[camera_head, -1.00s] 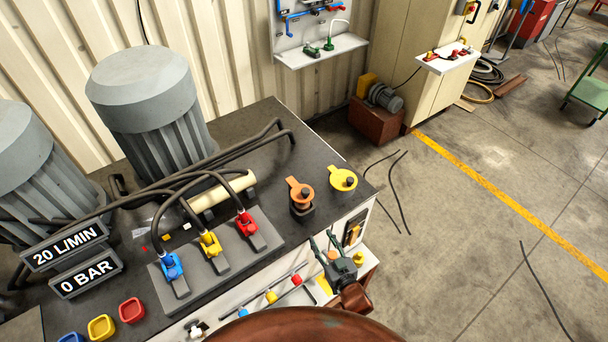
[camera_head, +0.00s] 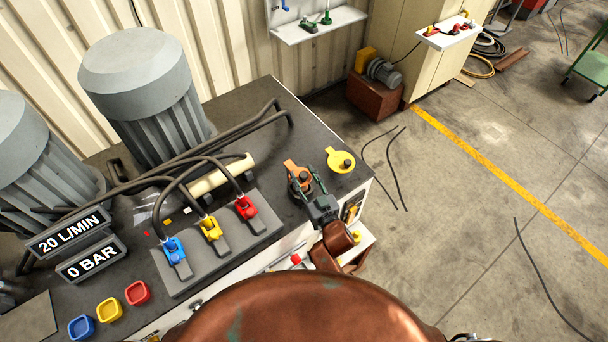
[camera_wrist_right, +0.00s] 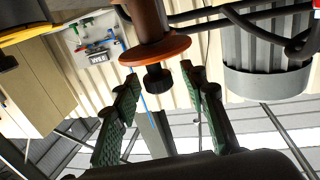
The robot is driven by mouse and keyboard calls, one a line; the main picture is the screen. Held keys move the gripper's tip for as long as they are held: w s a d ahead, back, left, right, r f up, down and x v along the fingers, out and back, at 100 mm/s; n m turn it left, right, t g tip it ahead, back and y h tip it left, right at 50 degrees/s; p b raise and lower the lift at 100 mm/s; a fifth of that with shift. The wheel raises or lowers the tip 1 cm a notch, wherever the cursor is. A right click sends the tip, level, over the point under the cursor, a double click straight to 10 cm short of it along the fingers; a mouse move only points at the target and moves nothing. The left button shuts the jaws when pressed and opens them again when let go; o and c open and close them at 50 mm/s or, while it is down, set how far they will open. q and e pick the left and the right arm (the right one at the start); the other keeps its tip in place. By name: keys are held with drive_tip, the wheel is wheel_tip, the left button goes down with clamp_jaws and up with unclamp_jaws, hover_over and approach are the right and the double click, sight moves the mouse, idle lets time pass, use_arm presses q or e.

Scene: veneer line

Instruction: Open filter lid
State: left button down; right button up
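An orange round lid with a tab and dark knob (camera_head: 291,168) sits on the bench top, partly hidden by my right gripper. In the right wrist view the orange disc (camera_wrist_right: 174,49) and its black knob (camera_wrist_right: 158,78) show just beyond my fingertips. My right gripper (camera_head: 304,187) is open, its two green fingers on either side of the knob. In the wrist view the open fingertips (camera_wrist_right: 160,80) show a gap on each side; contact cannot be told. My left gripper is not in view.
Blue (camera_head: 174,250), yellow (camera_head: 211,229) and red (camera_head: 246,207) levers with hoses stand left of the gripper. Two grey motors (camera_head: 145,95) fill the bench's back left. A tan cylinder (camera_head: 220,175) lies behind the levers. The floor right of the bench is largely clear.

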drive_tip(key=shift+w, duration=0.1)
clamp_jaws()
idle(0.4)
